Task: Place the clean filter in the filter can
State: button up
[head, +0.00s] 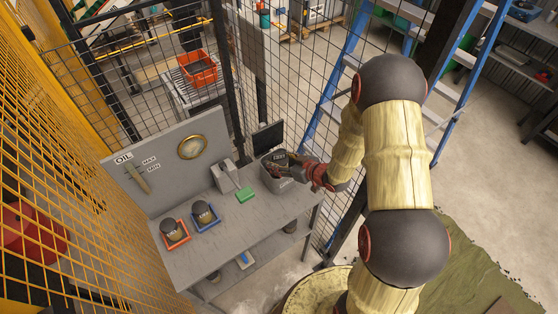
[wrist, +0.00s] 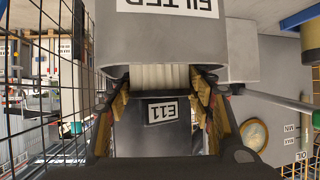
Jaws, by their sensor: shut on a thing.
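The filter can (head: 279,185) is a grey box at the right end of the workbench. It also shows upside down at the top of the wrist view, with a FILTER label (wrist: 215,62). My gripper (head: 292,163) reaches in from the right over the can's opening. It is shut on the filter (head: 279,156), a dark block labelled E11 in the wrist view (wrist: 135,135), with a white pleated part next to the can's rim. One finger is on each side of the filter. How far the filter sits inside the can is hidden.
A dark panel (head: 268,137) stands behind the can. Wire mesh fencing and a blue ladder (head: 342,75) are close by.

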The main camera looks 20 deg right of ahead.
jog(key=shift+f+b, duration=0.35)
jog(key=shift+f, duration=0.05)
jog(key=shift+f, duration=0.2)
jog(key=o, duration=0.9)
